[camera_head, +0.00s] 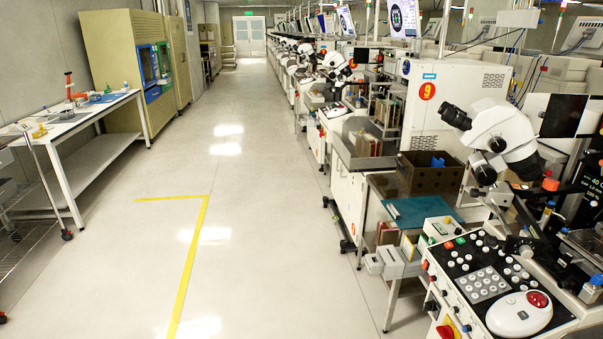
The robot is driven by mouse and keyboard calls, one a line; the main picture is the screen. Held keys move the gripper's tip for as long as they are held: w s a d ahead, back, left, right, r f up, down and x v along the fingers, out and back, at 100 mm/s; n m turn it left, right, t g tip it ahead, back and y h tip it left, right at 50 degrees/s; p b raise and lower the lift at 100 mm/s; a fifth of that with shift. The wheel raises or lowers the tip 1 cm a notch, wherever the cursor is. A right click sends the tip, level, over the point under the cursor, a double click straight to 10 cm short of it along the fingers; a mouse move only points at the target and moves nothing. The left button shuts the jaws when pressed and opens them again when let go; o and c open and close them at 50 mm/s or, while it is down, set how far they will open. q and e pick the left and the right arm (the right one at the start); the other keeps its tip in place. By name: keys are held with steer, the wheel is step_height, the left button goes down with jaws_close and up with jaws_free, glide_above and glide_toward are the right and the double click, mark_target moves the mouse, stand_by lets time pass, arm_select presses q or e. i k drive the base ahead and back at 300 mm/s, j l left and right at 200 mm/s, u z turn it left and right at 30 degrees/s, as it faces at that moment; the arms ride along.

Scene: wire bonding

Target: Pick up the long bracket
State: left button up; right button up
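I cannot make out with certainty which thing is the long bracket. Several narrow upright brown and reddish pieces (387,234) stand at the front end of the nearest bench, close to a white two-part block (384,263). More narrow upright pieces (382,110) stand on the machine farther back. They are too small to tell apart. Neither of my grippers shows in the head view.
A wire bonding machine with a microscope (500,135) and a button panel (484,275) stands at the right. A brown box (430,178) and a teal mat (415,212) lie beside it. A white table (70,125) stands left. The aisle floor (250,200) is clear, with yellow tape (190,265).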

mark_target(379, 181)
steer(key=i+j+z, duration=0.25)
steer(key=i+z, duration=0.2)
steer(key=i+j+z, duration=0.45)
steer(key=i, duration=0.15)
steer(key=i+j, duration=0.25)
steer(key=i, duration=0.25)
steer(key=i+j+u, duration=0.1)
steer(key=i+j, duration=0.2)
steer(key=i, duration=0.2)
steer(key=i+j, duration=0.25)
steer(key=i, duration=0.2)
steer(key=u, duration=0.05)
